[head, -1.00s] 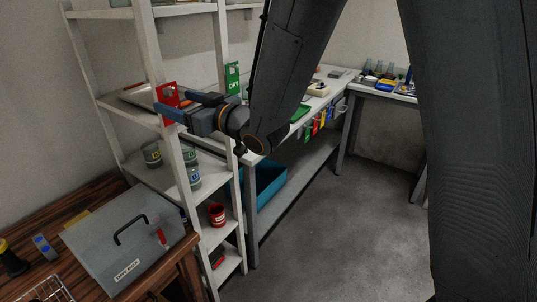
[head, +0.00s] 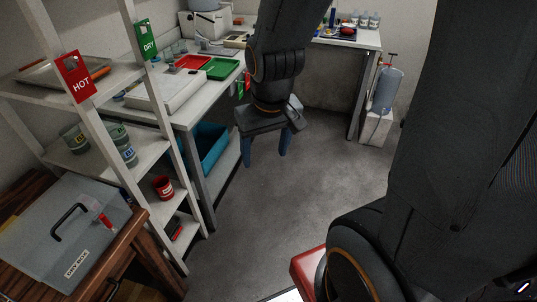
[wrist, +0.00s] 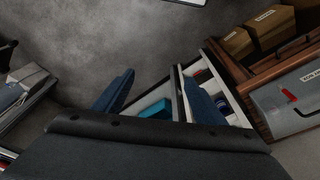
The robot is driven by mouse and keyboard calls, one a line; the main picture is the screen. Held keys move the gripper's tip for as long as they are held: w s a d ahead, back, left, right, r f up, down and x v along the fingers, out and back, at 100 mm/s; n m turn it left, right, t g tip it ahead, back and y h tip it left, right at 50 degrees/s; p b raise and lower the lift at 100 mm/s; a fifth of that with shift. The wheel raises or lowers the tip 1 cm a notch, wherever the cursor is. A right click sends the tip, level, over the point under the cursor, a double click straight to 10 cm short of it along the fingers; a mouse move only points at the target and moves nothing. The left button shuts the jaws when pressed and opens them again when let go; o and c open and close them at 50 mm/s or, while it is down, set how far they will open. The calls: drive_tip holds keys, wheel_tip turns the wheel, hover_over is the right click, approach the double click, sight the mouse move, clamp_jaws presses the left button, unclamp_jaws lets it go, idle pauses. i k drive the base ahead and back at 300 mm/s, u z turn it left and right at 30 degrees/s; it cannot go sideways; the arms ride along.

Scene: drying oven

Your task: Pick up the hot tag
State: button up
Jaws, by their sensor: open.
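The red hot tag (head: 76,77) with white HOT lettering hangs on the front upright of the white shelf unit (head: 92,134), at the upper left of the head view. My gripper (head: 267,158) is open and empty, pointing down over the floor to the right of the shelf and well apart from the tag. In the wrist view my gripper (wrist: 150,90) shows two blue fingers spread wide with nothing between them. I cannot make out the hot tag in the wrist view.
A green DRY tag (head: 146,40) hangs on the other upright. A grey dry box (head: 62,236) sits on the wooden table at lower left. A long bench (head: 190,112) stands behind the shelf. A blue tank (head: 387,88) stands at right. The middle floor is clear.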

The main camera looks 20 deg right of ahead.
sight(79, 83)
drive_tip(key=k, duration=1.15)
drive_tip(key=z, duration=0.95)
drive_tip(key=i, duration=1.2)
drive_tip(key=u, duration=0.9)
drive_tip(key=i, duration=0.6)
drive_tip(key=u, duration=0.65)
